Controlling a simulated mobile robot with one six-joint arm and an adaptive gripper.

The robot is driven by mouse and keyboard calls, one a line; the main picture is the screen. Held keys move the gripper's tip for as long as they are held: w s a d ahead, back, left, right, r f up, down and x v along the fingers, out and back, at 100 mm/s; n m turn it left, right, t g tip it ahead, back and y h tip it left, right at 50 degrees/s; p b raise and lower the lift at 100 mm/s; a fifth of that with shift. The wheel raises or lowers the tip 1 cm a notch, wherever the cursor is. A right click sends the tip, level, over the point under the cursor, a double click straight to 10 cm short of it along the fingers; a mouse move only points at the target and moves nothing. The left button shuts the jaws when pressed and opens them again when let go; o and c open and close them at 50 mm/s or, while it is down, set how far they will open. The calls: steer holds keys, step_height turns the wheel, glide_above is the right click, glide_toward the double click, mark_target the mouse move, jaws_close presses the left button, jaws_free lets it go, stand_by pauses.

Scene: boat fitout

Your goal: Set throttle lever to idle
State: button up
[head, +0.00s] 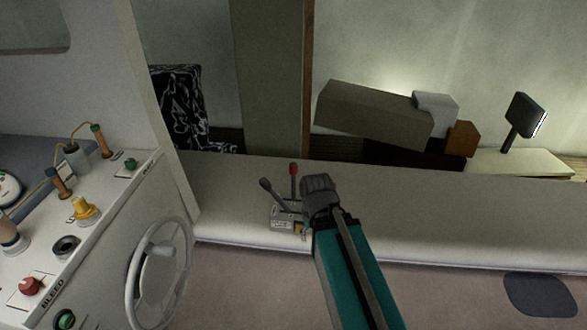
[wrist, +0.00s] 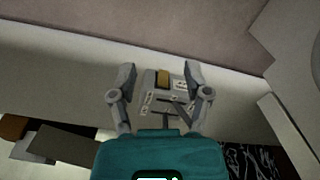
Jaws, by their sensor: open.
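A small grey lever box (head: 284,224) with light label plates sits on the white ledge in the middle of the head view. Two levers rise from it: one with a dark knob (head: 266,184), leaning left, and one with a red knob (head: 293,169), nearly upright. No readable label tells which is the throttle. My gripper (head: 318,186) is just right of the levers. In the wrist view my gripper (wrist: 158,74) has its fingers apart, with the box and its yellow-brown part (wrist: 163,75) showing between them. The lever knobs are hidden there, and contact cannot be told.
A white console (head: 100,235) with a handwheel (head: 160,268), red button (head: 29,286) and yellow knob (head: 84,208) stands at left. Boxes (head: 375,115) lie behind the ledge (head: 440,215). A dark monitor (head: 525,115) stands at far right. The ledge right of my arm is clear.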

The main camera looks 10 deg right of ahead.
mark_target(293, 168)
steer(key=shift+n, duration=0.4)
steer(key=w+r+p, duration=0.5)
steer(key=w, duration=0.4)
steer(key=w+r+p, duration=0.5)
steer(key=w, duration=0.5)
steer(key=w+r+p, duration=0.5)
steer(key=w, duration=0.5)
steer(key=shift+w+r, duration=0.15)
steer(key=shift+r, duration=0.05)
steer(key=shift+f, duration=0.2)
step_height(293, 168, down, 14)
steer(key=b, duration=1.3)
steer(key=shift+r+b, duration=0.25)
steer(key=shift+b, duration=0.05)
